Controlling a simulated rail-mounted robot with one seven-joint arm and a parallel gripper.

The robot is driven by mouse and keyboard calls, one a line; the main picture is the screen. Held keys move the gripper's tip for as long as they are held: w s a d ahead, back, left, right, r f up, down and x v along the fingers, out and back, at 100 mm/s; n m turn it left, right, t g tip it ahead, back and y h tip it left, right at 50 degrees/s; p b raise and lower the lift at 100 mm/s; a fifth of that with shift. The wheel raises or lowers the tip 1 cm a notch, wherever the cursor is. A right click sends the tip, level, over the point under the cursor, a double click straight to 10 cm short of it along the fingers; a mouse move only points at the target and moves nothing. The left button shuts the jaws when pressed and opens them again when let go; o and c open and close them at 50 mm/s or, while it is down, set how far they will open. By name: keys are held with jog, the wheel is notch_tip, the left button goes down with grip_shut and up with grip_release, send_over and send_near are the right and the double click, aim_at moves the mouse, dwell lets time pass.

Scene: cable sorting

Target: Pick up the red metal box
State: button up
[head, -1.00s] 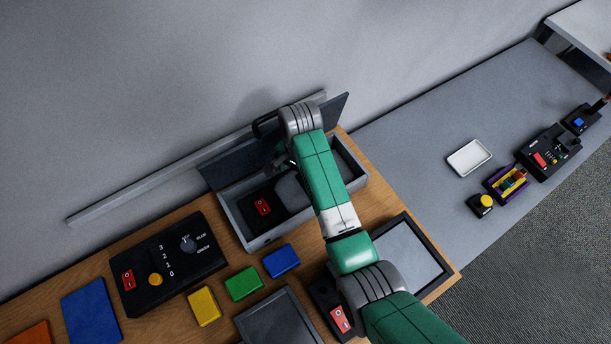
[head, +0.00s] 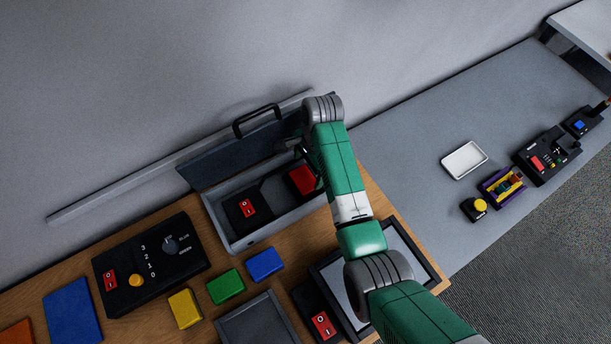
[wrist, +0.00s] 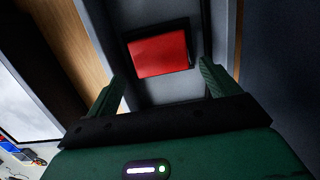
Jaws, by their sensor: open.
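The red metal box (head: 302,179) lies inside the grey open case (head: 236,243), toward its right end. In the wrist view the red box (wrist: 160,55) shows as a red face with a dark border, ahead of and between my fingers. My gripper (wrist: 160,82) is open, with green fingers apart and nothing between them. In the head view my gripper (head: 308,153) is at the right part of the case, close to the box; the arm hides its right side and part of the fingers.
A black switch box (head: 245,207) with a red rocker sits in the case's left part. The raised dark lid (head: 225,155) stands behind. Blue, green and yellow blocks (head: 226,286) and a black control panel (head: 150,265) lie in front and left. A grey table (head: 410,150) extends right.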

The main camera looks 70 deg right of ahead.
jog(key=f, duration=0.3)
jog(key=a+f, duration=0.1)
jog(key=f, duration=0.1)
jog(key=shift+w+b, duration=0.35)
jog(key=shift+b, duration=0.05)
jog(key=c, duration=0.9)
jog(key=shift+r, duration=0.15)
notch_tip(320, 180, up, 14)
jog(key=p, duration=0.2)
jog(key=shift+r, duration=0.25)
notch_tip(320, 180, up, 13)
jog(key=p, duration=1.3)
send_over(304, 179)
jog(key=shift+s+d+r, duration=0.1)
jog(key=shift+r, duration=0.05)
